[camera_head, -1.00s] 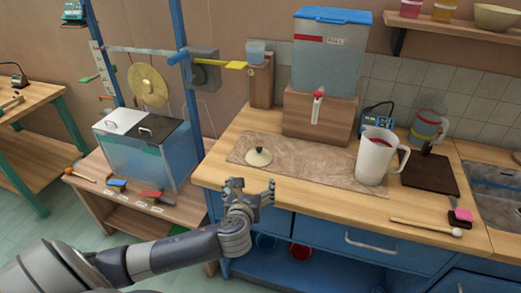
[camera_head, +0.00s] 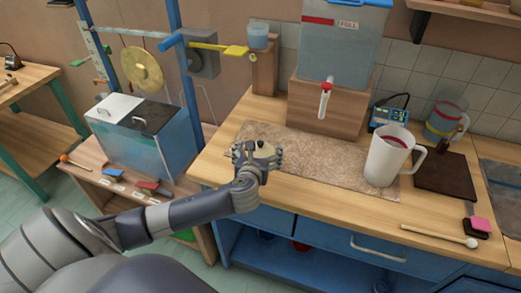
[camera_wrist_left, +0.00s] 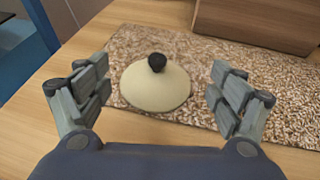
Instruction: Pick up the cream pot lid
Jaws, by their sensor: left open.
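The cream pot lid (camera_wrist_left: 153,88) is a shallow dome with a dark round knob (camera_wrist_left: 157,62). It lies at the left end of the brown speckled mat (camera_wrist_left: 215,60) on the wooden counter. In the head view the lid (camera_head: 264,149) shows only in part, behind my left gripper (camera_head: 257,152). My left gripper is open and empty, and in the left wrist view its fingers (camera_wrist_left: 157,95) stand on either side of the lid, apart from it. My right gripper is not in view.
A white pitcher (camera_head: 388,157) stands at the mat's right end. A wooden block (camera_head: 325,105) bearing a clear water tank (camera_head: 345,45) stands behind the mat. A mallet (camera_head: 440,236) lies near the counter's front edge. The mat's middle is clear.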

